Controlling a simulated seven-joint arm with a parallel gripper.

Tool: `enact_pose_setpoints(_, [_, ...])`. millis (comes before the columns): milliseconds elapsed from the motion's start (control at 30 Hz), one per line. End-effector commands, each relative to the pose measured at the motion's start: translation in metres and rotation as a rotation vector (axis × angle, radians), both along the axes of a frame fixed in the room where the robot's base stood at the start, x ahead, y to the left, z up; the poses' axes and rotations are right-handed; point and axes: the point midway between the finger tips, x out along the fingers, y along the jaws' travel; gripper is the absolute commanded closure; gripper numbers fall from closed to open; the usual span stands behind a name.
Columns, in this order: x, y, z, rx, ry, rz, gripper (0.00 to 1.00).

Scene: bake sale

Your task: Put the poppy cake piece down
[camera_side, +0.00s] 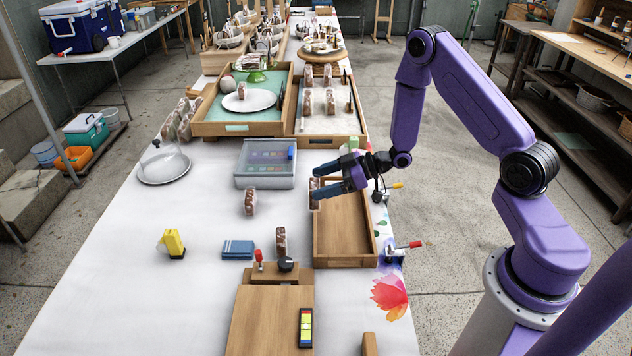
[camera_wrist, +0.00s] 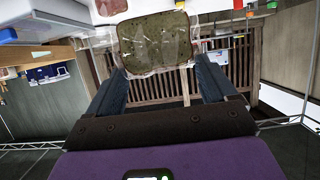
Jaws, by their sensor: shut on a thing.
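My gripper (camera_side: 332,186) is shut on a wrapped cake piece (camera_side: 314,194), taken as the poppy cake piece. In the side view it is upright at the fingertips, by the back left corner of an empty wooden tray (camera_side: 347,262). I cannot tell from this view whether it touches anything below. In the wrist view the piece (camera_wrist: 155,42) shows a speckled brown-green face in clear wrap, between the fingertips of my gripper (camera_wrist: 163,72).
Similar wrapped pieces stand on the white table, one left of the tray (camera_side: 249,202) and one near its front left (camera_side: 281,241). A clear lidded box (camera_side: 265,181) stands behind left. Red-handled (camera_side: 408,245) and yellow-handled clamps are on the right edge. The tray floor looks bare.

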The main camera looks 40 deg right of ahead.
Motion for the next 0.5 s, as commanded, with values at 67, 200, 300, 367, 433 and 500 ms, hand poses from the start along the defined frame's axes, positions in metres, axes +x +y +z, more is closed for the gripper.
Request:
enact_pose_setpoints(67, [-0.008, -0.005, -0.003, -0.001, 0.004, -0.003, 0.26])
enact_pose_setpoints(200, [-0.034, -0.023, -0.018, -0.005, 0.013, -0.005, 0.26])
enact_pose_setpoints(300, [-0.053, -0.034, -0.028, -0.003, 0.012, -0.004, 0.26])
enact_pose_setpoints(367, [-0.061, -0.038, -0.032, -0.001, 0.007, -0.003, 0.26])
enact_pose_setpoints(433, [-0.068, -0.041, -0.036, 0.001, 0.005, -0.003, 0.26])
enact_pose_setpoints(500, [-0.071, -0.042, -0.043, 0.003, 0.004, -0.002, 0.26])
